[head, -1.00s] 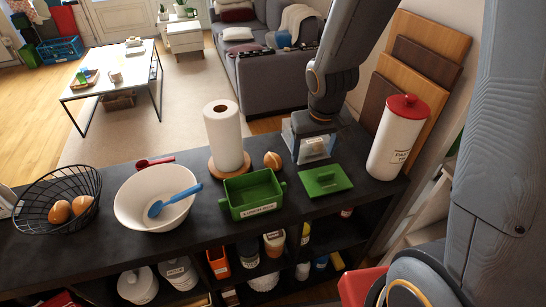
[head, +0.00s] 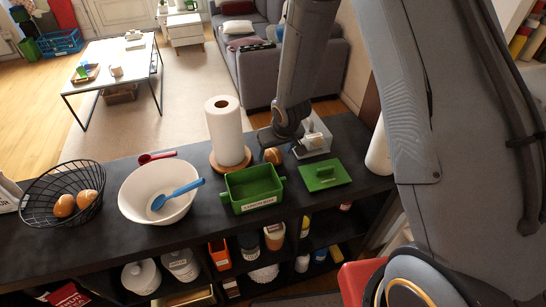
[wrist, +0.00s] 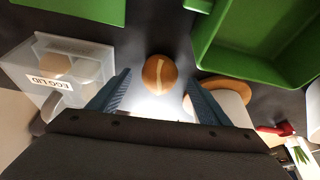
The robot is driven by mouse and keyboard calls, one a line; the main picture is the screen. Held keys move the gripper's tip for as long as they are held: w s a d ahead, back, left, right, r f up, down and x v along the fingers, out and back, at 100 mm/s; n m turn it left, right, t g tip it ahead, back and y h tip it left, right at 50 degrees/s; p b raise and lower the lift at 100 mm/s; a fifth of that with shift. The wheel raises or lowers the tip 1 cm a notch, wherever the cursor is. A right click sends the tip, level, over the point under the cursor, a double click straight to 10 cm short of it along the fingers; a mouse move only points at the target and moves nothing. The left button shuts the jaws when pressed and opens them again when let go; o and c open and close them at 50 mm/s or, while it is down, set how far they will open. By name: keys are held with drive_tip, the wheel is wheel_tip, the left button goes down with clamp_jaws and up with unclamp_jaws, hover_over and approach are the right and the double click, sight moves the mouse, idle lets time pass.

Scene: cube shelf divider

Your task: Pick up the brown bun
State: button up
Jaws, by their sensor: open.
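The brown bun (head: 273,155) sits on the dark shelf top between the paper towel roll and a clear box. In the wrist view the bun (wrist: 159,74) is round with a pale stripe and lies just beyond and between my fingertips. My gripper (wrist: 158,88) is open and empty, one finger on each side of the bun's line. In the head view my arm hides most of the gripper.
The paper towel roll (head: 227,132) stands left of the bun. A clear box labelled EGG LID (wrist: 75,70) is close on its other side. A green box (head: 252,190) and green lid (head: 325,175) lie in front. A bowl (head: 150,195) and wire basket (head: 35,200) stand further left.

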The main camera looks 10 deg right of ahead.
drive_tip(key=shift+x, duration=1.2)
drive_tip(key=c, duration=1.1)
